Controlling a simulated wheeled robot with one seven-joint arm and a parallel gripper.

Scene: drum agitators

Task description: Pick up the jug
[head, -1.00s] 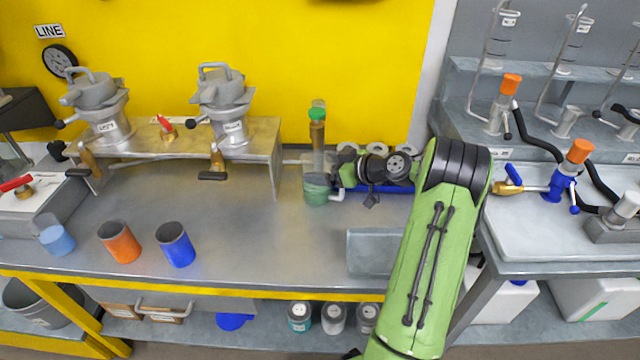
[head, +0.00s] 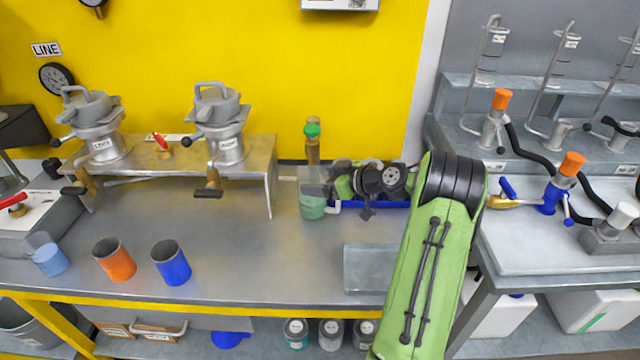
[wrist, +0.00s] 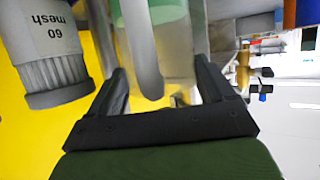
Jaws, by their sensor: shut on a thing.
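The jug (head: 312,206) is clear with pale green liquid in its lower part, and stands toward the back of the steel bench in the head view. In the wrist view the clear jug (wrist: 178,62) is close up, with green liquid at the top of the picture and its curved handle in front. My gripper (wrist: 160,80) is shut on the jug, a dark finger at each side. In the head view my gripper (head: 338,188) is just right of the jug and largely hidden by my wrist. I cannot tell whether the jug is clear of the bench.
A green-capped bottle (head: 312,145) stands behind the jug. Orange (head: 115,262) and blue cups (head: 172,265) stand front left.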

